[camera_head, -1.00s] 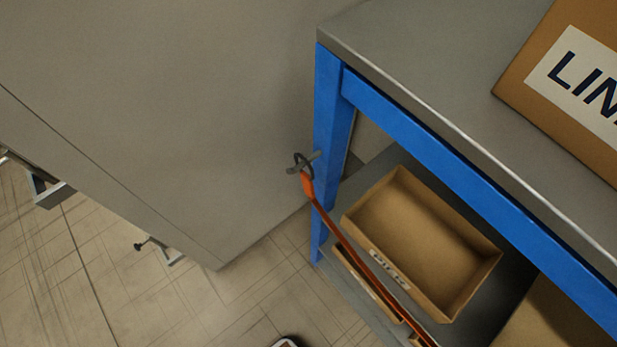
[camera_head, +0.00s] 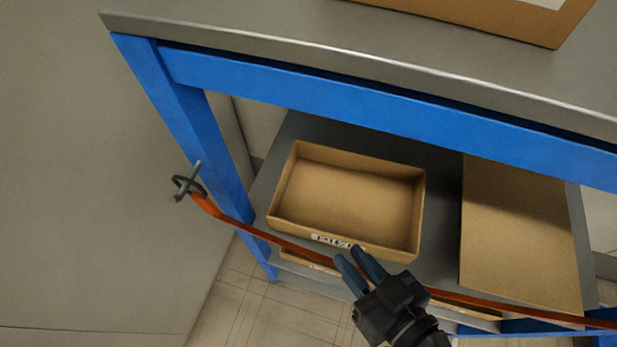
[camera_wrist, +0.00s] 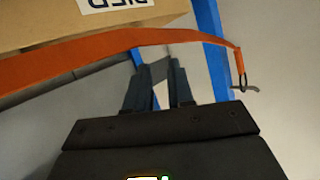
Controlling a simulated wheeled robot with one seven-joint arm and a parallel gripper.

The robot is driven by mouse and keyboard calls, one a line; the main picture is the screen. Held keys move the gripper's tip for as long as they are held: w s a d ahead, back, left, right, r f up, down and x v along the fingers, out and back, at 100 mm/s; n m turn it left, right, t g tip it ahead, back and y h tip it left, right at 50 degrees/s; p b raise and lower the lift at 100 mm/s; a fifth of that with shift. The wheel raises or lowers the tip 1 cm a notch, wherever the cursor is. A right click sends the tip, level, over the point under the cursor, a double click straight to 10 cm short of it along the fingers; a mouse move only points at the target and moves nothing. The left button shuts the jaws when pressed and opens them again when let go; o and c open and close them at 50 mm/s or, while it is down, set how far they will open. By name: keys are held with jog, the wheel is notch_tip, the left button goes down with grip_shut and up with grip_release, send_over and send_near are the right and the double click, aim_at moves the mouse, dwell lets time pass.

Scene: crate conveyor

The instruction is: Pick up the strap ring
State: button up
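The strap ring (camera_head: 187,182) is a small dark ring at the left end of an orange strap (camera_head: 280,243). A short grey metal piece shows at the ring, just left of the blue table leg (camera_head: 190,120). The ring also shows at the right in the wrist view (camera_wrist: 243,85). My gripper (camera_head: 358,256) is open and empty, with a gap between its fingers. It is well right of the ring and lower in the head view, in front of the strap's middle. In the wrist view my gripper (camera_wrist: 157,62) points toward the strap, left of the ring.
An open cardboard box (camera_head: 285,190) sits on the lower shelf (camera_head: 440,200) behind the strap. Another cardboard box (camera_head: 515,240) stands right of it. A blue crossbar (camera_head: 400,120) and grey tabletop (camera_head: 300,28) lie above.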

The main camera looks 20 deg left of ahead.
jog(key=w+a+r+n+g+y+b, duration=0.1)
jog(key=a+n+g+y, duration=0.1)
jog(key=a, duration=0.2)
jog(key=w+a+r+n+g+y, duration=0.1)
jog(key=a+n+y, duration=0.1)
jog(key=a, duration=0.3)
jog(key=n+g+y+b, duration=0.2)
jog(key=n+g+y, duration=0.1)
jog(key=n+g, duration=0.3)
send_near(207, 199)
jog(key=a, duration=0.4)
jog(key=shift+w+a+f, duration=0.1)
jog(key=shift+a+f, duration=0.05)
jog(key=shift+a, duration=0.25)
jog(key=a+p, duration=0.1)
jog(key=a, duration=0.2)
jog(key=shift+a+r, duration=0.1)
jog(key=shift+r, duration=0.1)
jog(key=a+p, duration=0.1)
jog(key=a, duration=0.2)
jog(key=shift+a+p, duration=0.2)
jog(key=shift+p, duration=0.15)
jog(key=shift+a, duration=0.55)
jog(key=shift+c, duration=0.4)
grip_shut()
